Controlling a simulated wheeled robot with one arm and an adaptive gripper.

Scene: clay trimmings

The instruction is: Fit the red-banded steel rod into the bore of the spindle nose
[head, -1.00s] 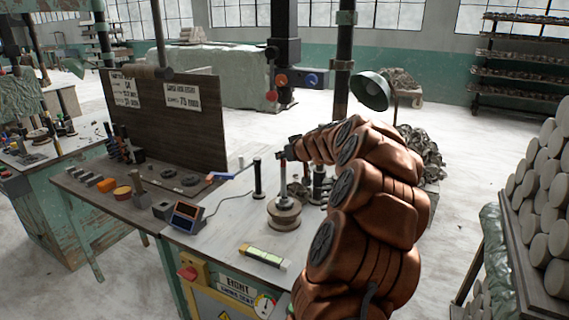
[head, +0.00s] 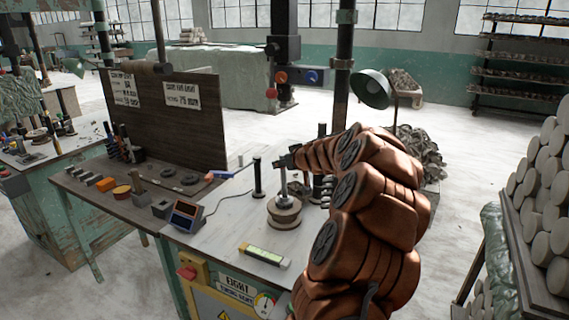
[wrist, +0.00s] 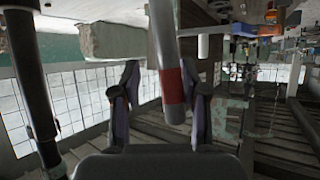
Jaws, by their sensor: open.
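The steel rod (head: 283,184) stands upright over the middle of the round, pale spindle nose (head: 284,216) on the bench. Its lower end meets the top of the spindle nose; how deep it sits in the bore is too small to tell. In the wrist view the red band (wrist: 173,88) shows on the rod near its end. My gripper (head: 285,161) is at the rod's upper end. In the wrist view my gripper (wrist: 160,80) is open, with the rod between its fingers, nearer the right one.
A dark upright post (head: 258,177) stands left of the spindle nose. A yellow-green level (head: 264,256) lies in front, and a small screen box (head: 186,215) is at left. A green lamp (head: 371,88) hangs behind. Dark upright pieces stand close behind the rod, partly hidden by my arm.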

